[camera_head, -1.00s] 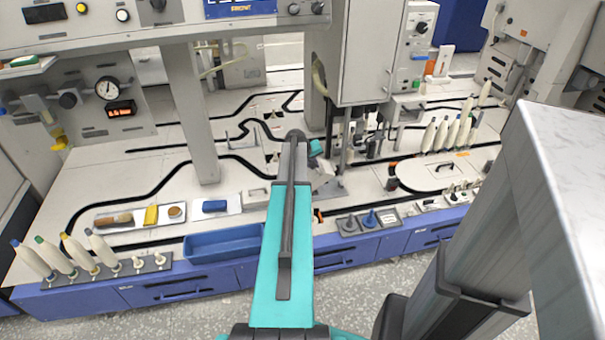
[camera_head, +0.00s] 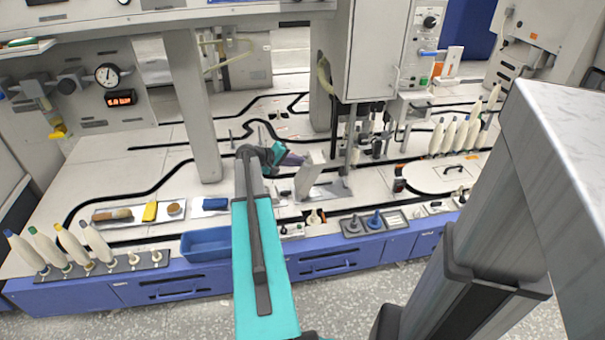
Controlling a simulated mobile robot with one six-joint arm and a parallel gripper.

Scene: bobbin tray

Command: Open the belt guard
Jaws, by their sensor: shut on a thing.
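The belt guard appears to be the pale grey panel (camera_head: 309,180) near the middle of the bench, beside a flat metal plate (camera_head: 333,189). It stands raised and tilted. My gripper (camera_head: 299,160) is at the panel's upper left edge, at the end of my teal arm, and is shut on it. The fingertips are small and dark here, so the exact grip point is hard to make out. My arm hides part of the bench to the left of the panel.
A grey cabinet (camera_head: 373,50) hangs behind and above the panel, with a post (camera_head: 192,105) to the left. Spindles and fittings crowd the right. A blue bin (camera_head: 208,245) and a bobbin rack (camera_head: 105,264) stand at the front left.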

